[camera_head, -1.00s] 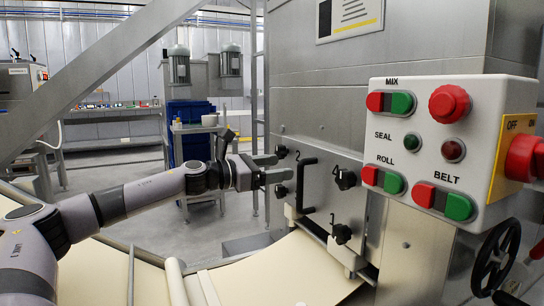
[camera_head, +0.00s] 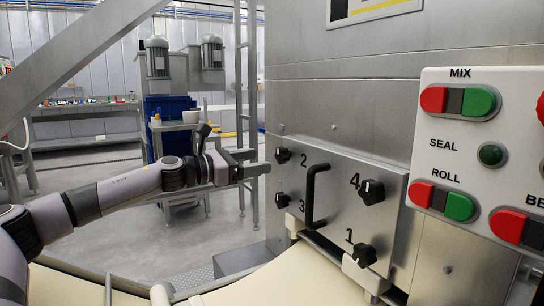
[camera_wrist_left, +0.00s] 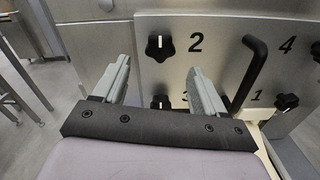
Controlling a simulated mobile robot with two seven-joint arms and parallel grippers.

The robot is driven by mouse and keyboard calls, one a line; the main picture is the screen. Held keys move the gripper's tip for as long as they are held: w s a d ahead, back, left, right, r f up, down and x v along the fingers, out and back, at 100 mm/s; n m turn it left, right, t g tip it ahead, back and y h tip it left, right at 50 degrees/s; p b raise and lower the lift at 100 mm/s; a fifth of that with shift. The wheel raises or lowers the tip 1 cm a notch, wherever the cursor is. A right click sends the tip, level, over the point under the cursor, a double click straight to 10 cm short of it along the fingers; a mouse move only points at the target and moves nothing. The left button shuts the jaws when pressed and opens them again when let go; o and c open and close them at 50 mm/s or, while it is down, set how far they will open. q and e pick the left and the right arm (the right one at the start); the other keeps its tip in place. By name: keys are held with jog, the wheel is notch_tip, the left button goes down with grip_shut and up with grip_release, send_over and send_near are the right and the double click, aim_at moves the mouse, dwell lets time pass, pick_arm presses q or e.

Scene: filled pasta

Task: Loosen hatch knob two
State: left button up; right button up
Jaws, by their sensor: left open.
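Hatch knob two (camera_head: 282,155) is a black lobed knob at the upper left of the metal hatch plate (camera_head: 330,178), beside a printed 2. It also shows in the left wrist view (camera_wrist_left: 160,47), ahead of the gap between my fingers. My left gripper (camera_head: 262,163) is open and empty, just left of the knob and pointing at the plate. In the wrist view its two grey fingers (camera_wrist_left: 160,70) stand wide apart, and the knob appears beyond their tips, not gripped. My right gripper is out of view.
Knob three (camera_head: 282,200) sits below knob two. A black handle (camera_head: 312,195) stands out right of them, then knobs four (camera_head: 371,191) and one (camera_head: 363,255). A button panel (camera_head: 485,160) juts out at right. A pale belt (camera_head: 275,280) runs below.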

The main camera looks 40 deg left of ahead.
aim_at(278, 157)
pick_arm(q)
jog(key=p, duration=0.1)
jog(key=w+p, duration=0.1)
jog(key=p, duration=0.1)
jog(key=w+p, duration=0.1)
jog(key=shift+d+r, duration=0.3)
jog(key=shift+w+d+p, duration=0.1)
jog(key=shift+w+p, duration=0.25)
jog(key=shift+p, duration=0.1)
jog(key=shift+p+x, duration=0.75)
jog(key=shift+x, duration=0.35)
jog(key=shift+w+d+f+p, duration=0.15)
jog(key=shift+w+p, duration=0.05)
jog(key=shift+w, duration=0.3)
jog(key=shift+w+d+f+p, duration=0.15)
jog(key=shift+w, duration=0.4)
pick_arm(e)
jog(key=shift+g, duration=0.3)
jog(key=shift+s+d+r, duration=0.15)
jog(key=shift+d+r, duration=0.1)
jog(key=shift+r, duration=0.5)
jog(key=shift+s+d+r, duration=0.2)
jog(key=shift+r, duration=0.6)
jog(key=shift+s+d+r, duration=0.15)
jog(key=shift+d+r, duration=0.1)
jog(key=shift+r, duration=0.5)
pick_arm(q)
jog(key=c, duration=1)
